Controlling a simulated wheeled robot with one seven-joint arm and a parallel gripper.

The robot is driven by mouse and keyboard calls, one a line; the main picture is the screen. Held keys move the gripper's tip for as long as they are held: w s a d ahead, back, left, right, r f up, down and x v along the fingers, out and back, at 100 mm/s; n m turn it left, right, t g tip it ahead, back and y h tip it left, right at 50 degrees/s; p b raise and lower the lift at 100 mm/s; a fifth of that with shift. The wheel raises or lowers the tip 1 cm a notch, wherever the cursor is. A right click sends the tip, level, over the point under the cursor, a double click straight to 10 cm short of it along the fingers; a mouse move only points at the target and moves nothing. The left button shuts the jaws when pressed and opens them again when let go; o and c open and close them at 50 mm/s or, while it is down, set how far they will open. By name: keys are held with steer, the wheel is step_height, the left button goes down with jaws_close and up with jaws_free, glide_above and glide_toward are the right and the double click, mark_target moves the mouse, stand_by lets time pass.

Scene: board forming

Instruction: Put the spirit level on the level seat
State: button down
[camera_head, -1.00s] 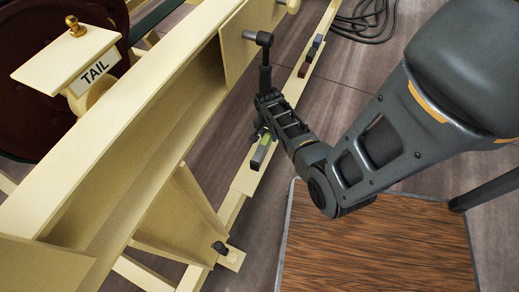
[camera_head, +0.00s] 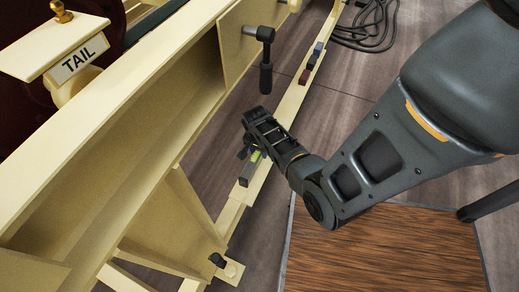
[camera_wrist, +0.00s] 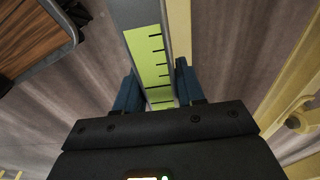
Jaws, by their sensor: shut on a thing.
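The spirit level is a grey bar with a yellow-green scaled face. In the head view the spirit level (camera_head: 247,172) hangs out of my gripper (camera_head: 253,153), over or close beside the long cream rail. In the wrist view the level (camera_wrist: 150,55) runs up the picture between the two blue fingers of my gripper (camera_wrist: 158,92), which are shut on it. I cannot tell whether the level touches the rail. I cannot tell which surface is the level seat.
The long cream rail (camera_head: 291,103) bears a dark red block (camera_head: 304,77) and a grey block (camera_head: 317,50). A dark-handled lever (camera_head: 265,60) hangs from the cream frame (camera_head: 120,130) above my gripper. A black knob (camera_head: 217,260) is below. A wooden board (camera_head: 400,250) lies at right.

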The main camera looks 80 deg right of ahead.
steer(key=shift+f+b, duration=2.25)
steer(key=shift+f, duration=1.1)
steer(key=shift+f, duration=0.35)
steer(key=shift+c, duration=1.4)
jaws_free()
steer(key=shift+r, duration=0.15)
steer(key=r+p, duration=0.1)
steer(key=r, duration=0.1)
steer(key=r+p, duration=0.1)
steer(key=r, duration=0.2)
steer(key=a+r+p, duration=0.1)
steer(key=r, duration=0.1)
steer(key=shift+w+r+p, duration=0.1)
steer(key=shift+r+p, duration=0.15)
steer(key=shift+p, duration=0.05)
